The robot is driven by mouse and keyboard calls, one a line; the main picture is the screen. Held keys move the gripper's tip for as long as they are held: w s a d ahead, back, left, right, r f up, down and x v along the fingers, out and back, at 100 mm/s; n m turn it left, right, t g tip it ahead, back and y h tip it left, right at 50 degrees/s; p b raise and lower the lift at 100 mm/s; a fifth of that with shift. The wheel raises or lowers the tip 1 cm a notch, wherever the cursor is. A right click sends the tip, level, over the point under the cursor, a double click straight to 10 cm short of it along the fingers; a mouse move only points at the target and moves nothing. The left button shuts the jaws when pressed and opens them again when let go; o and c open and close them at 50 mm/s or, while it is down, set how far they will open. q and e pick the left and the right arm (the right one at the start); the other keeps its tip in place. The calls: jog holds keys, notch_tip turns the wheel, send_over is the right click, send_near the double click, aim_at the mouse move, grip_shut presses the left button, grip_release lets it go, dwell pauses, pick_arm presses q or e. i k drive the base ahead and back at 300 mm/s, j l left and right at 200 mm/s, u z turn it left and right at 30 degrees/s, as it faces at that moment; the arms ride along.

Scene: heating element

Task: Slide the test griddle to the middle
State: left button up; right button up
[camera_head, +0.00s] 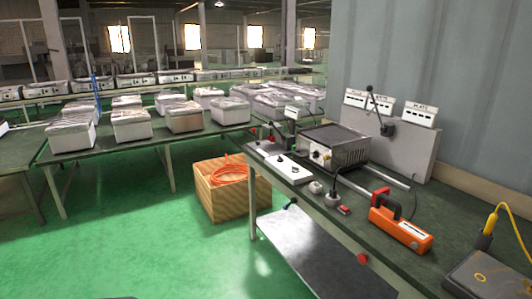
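The test griddle (346,153) is a metal box with a dark ribbed top and knobs on its front. It sits on the green-topped workbench (345,218) at right, towards the bench's far end. Metal rails (381,176) run along the bench by the griddle and extend nearer past its right side. Neither of my grippers is clearly in view.
An orange tool (402,230) lies on the bench nearer me, with a dark box (488,274) and yellow cable (491,222) at bottom right. A lever panel (388,135) stands behind. A wooden crate (212,199) with orange hose (230,175) sits on the green floor.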

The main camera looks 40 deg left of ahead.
aim_at(346, 147)
jog(key=u, duration=1.15)
